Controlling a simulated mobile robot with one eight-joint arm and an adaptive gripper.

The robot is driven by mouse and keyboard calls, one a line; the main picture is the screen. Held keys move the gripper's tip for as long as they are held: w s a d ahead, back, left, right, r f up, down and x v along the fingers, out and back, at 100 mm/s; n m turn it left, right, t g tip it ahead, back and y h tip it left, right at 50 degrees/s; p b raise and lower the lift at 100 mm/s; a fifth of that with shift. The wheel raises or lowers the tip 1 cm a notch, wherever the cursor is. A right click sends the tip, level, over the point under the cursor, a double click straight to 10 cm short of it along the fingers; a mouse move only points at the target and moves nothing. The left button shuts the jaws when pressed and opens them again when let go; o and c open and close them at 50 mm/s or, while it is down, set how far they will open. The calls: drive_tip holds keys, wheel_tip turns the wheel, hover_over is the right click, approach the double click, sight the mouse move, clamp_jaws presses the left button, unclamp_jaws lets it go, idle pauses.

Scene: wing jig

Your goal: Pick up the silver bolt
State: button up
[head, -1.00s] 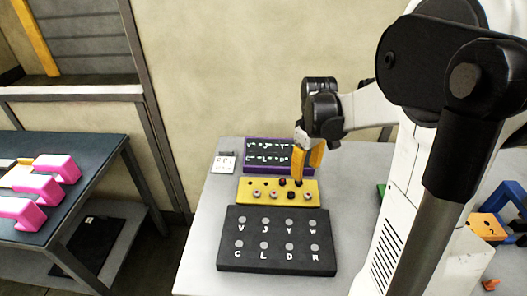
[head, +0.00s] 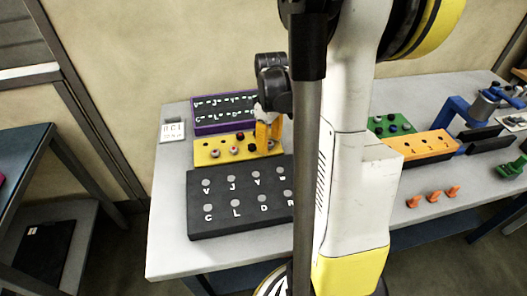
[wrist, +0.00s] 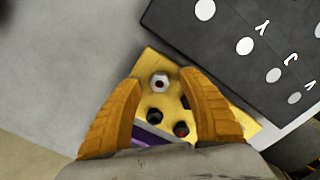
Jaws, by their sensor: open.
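Two dark bolts (wrist: 155,115) (wrist: 180,129) sit in the block nearer the palm. In the head view, my gripper (head: 268,146) points down at the right part of the yellow block (head: 203,160). Light bolts (head: 215,153) show further left there. The fingers hide part of the block.
A black lettered board (head: 230,222) lies in front of the block, and a purple lettered board (head: 225,127) stands behind it. A white card (head: 173,131) lies at the left. To the right are an orange block (head: 425,144), a green block (head: 380,125) and orange pegs (head: 433,196).

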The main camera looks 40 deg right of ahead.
drive_tip(key=shift+w+f, duration=0.1)
drive_tip(key=shift+f, duration=0.4)
drive_tip(key=shift+r, duration=0.15)
clamp_jaws()
